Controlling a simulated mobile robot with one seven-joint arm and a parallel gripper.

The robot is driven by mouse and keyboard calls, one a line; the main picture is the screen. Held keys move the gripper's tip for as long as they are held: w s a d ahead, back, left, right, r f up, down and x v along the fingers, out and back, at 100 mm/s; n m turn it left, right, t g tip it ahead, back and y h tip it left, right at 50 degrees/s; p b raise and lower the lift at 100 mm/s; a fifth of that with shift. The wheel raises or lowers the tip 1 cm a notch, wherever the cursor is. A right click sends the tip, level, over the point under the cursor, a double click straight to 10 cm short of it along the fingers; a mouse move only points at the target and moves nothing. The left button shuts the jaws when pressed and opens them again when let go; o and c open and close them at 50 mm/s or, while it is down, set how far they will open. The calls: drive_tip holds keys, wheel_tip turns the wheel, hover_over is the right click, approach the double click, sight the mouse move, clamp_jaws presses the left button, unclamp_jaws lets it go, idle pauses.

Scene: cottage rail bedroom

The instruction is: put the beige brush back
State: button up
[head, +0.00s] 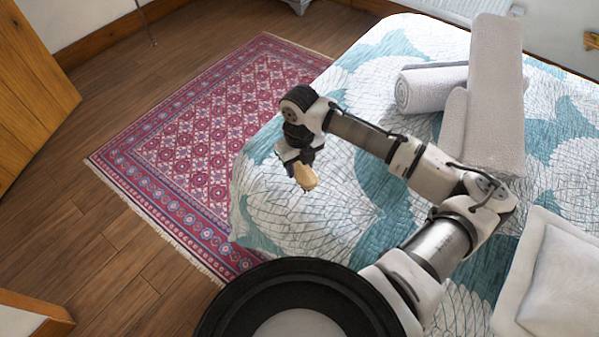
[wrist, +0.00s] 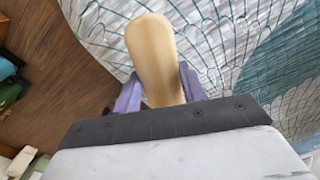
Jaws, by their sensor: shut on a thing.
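The beige brush (head: 305,177) is held in my gripper (head: 296,162) above the near left corner of the bed. In the wrist view the brush (wrist: 153,55) shows as a smooth, rounded beige shape pointing away from me. The two purple fingers of my gripper (wrist: 160,92) press on its sides, one left and one right. The underside of the brush and any bristles are hidden. I cannot tell how high above the bedspread it is.
The bed (head: 310,208) has a teal and white patterned cover. Rolled grey towels (head: 497,80) lie on it behind my arm, and a white pillow (head: 560,285) is at the right. A red rug (head: 190,140) covers the wooden floor. A wooden door (head: 30,95) stands at far left.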

sight(300, 176)
drive_tip(key=shift+f, duration=2.5)
drive_tip(key=o, duration=0.9)
drive_tip(key=shift+o, duration=0.2)
drive_tip(key=shift+p, duration=0.3)
wheel_tip(300, 176, up, 12)
drive_tip(key=shift+r+b, duration=0.15)
drive_tip(key=shift+b, duration=0.65)
drive_tip(key=shift+a, duration=0.1)
